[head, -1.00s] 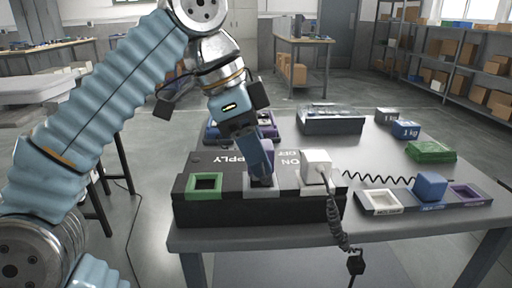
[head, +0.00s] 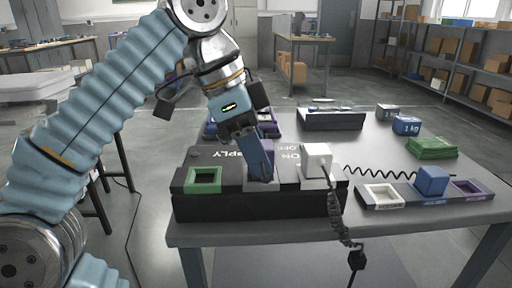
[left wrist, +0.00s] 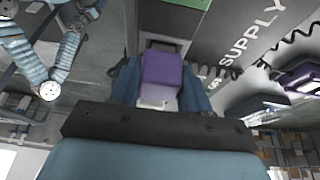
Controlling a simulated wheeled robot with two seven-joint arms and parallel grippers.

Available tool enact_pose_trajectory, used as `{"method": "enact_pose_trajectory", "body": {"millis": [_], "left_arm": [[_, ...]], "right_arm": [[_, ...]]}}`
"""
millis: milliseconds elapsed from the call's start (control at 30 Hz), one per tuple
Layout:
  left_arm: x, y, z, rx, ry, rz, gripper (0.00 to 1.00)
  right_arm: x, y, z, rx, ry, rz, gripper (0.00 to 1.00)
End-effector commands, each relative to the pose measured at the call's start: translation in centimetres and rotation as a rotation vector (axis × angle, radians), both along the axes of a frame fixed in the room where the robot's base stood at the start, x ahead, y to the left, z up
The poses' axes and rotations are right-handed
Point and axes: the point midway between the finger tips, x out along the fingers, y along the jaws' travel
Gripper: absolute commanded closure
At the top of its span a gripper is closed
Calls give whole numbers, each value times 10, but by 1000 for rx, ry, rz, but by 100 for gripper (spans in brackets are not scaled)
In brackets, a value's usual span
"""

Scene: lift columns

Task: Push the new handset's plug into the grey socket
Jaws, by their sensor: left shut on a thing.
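My left gripper (head: 260,172) is shut on a purple plug (left wrist: 162,77), which sits between the two fingers in the left wrist view. The fingers point down at the grey socket (head: 258,186), in the middle of the black supply box (head: 250,208). Part of the grey socket's frame also shows beside the plug in the left wrist view (left wrist: 165,45). The fingers hide the plug's lower end, so I cannot tell how deep it sits. A white plug (head: 316,160) with a coiled cord stands at the box's right. My right gripper is not in view.
An empty green socket (head: 203,180) is at the box's left. A holder strip (head: 408,197) at right has a white-framed recess, a blue block (head: 432,181) and a purple-framed recess. A dark tray (head: 332,120), a weight (head: 406,126) and a green stack (head: 432,148) stand behind.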

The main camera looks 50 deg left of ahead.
Motion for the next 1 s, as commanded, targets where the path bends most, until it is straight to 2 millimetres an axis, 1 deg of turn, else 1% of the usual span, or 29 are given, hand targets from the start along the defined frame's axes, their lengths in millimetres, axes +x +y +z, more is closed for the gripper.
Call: {"method": "enact_pose_trajectory", "body": {"millis": [567,767,800,933,967,1000], "left_arm": [[0,0,-9,0,0,0,80],[0,0,-8,-1,-1,0,80],[0,0,-8,-1,-1,0,47],[0,0,-8,-1,-1,0,27],[0,0,-8,-1,-1,0,24],[0,0,-8,-1,-1,0,24]], "right_arm": [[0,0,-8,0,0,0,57],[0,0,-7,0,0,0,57],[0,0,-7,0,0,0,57],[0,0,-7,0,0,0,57],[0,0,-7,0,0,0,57],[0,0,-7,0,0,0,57]]}}
